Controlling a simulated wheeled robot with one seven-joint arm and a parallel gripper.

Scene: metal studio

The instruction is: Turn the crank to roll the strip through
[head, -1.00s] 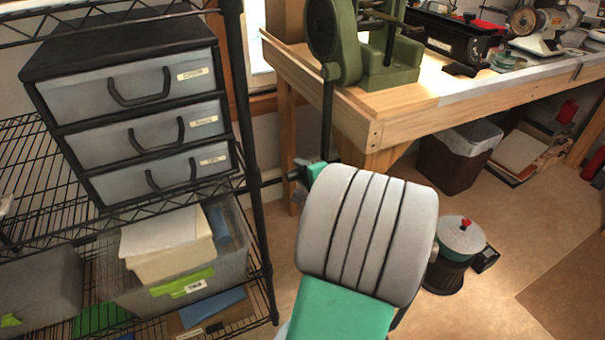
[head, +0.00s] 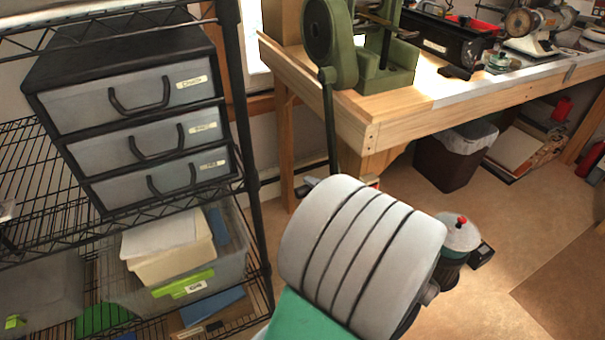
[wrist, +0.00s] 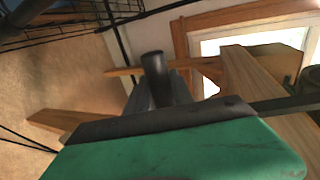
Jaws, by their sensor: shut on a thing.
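The green rolling mill (head: 333,40) stands on the near left corner of the wooden bench. Its dark crank arm (head: 329,125) hangs down past the bench edge, nearly upright. In the head view its lower end is hidden behind my grey and green arm. In the wrist view my gripper (wrist: 156,94) is shut on the dark crank handle (wrist: 152,66), whose rounded end shows above the fingers. A thin flat piece, perhaps the strip (head: 388,23), lies across the mill; how far it is through I cannot tell.
The wooden bench (head: 400,118) has a leg just behind the crank. A wire shelf with a drawer unit (head: 140,105) stands close on the left. A bin (head: 452,160) and a small canister (head: 458,235) stand on the floor to the right.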

